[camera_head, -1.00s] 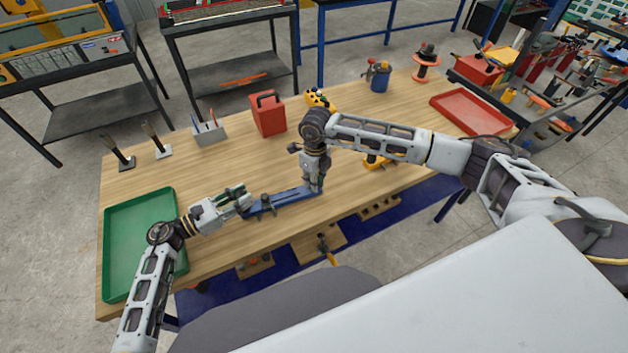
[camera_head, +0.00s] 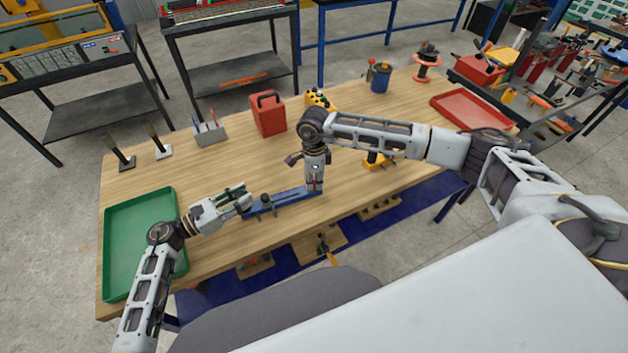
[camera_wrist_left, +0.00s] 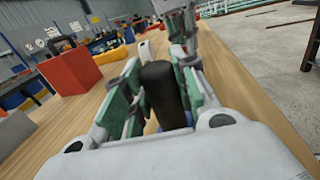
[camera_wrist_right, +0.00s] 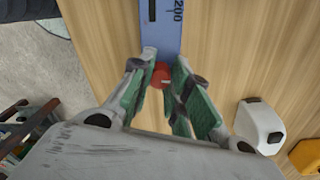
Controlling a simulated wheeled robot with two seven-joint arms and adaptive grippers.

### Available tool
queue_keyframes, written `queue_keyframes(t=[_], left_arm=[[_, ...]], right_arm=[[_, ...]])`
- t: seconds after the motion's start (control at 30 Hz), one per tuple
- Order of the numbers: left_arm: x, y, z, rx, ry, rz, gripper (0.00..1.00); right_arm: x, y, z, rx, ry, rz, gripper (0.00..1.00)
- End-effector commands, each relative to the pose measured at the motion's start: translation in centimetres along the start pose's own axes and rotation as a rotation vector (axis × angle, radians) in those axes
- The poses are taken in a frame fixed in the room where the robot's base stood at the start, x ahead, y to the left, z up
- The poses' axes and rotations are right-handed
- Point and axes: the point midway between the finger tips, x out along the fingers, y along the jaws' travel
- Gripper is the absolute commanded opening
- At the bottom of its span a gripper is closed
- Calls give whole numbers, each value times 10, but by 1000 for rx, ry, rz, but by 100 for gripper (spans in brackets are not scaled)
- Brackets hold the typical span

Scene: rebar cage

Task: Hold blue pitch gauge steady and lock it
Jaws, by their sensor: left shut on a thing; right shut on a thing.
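The blue pitch gauge (camera_head: 285,201) lies flat on the wooden table, near its front edge. My left gripper (camera_head: 243,200) is at the gauge's left end, shut on a dark upright post or handle (camera_wrist_left: 163,95), which stands between its green pads in the left wrist view. My right gripper (camera_head: 315,187) points down at the gauge's right end. In the right wrist view its pads (camera_wrist_right: 168,95) close around a red knob (camera_wrist_right: 161,75) on the gauge, beside the printed "200" on the blue bar (camera_wrist_right: 166,30). The pads hide part of the knob.
A green tray (camera_head: 113,248) lies at the table's left end, and a red tray (camera_head: 470,111) at the far right. A red box (camera_head: 267,114), a grey holder (camera_head: 207,131) and a yellow-black tool (camera_head: 376,160) stand on the table. The wood behind the gauge is clear.

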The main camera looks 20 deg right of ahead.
Motion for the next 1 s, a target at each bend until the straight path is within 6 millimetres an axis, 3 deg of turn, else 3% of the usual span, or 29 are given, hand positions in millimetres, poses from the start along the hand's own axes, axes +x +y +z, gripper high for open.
queue_keyframes(t=[0.73,0.77,0.9,1.0], left_arm=[[-1,1,0,0,1,1,0],[-1,1,0,0,1,2,0],[-1,1,0,0,1,1,0],[-1,1,0,0,1,1,0]], right_arm=[[0,-1,-1,-100,6,-1,0],[0,-1,-1,-100,6,-1,22],[0,-1,-1,-100,5,-1,40],[0,-1,0,-101,4,-1,42]])
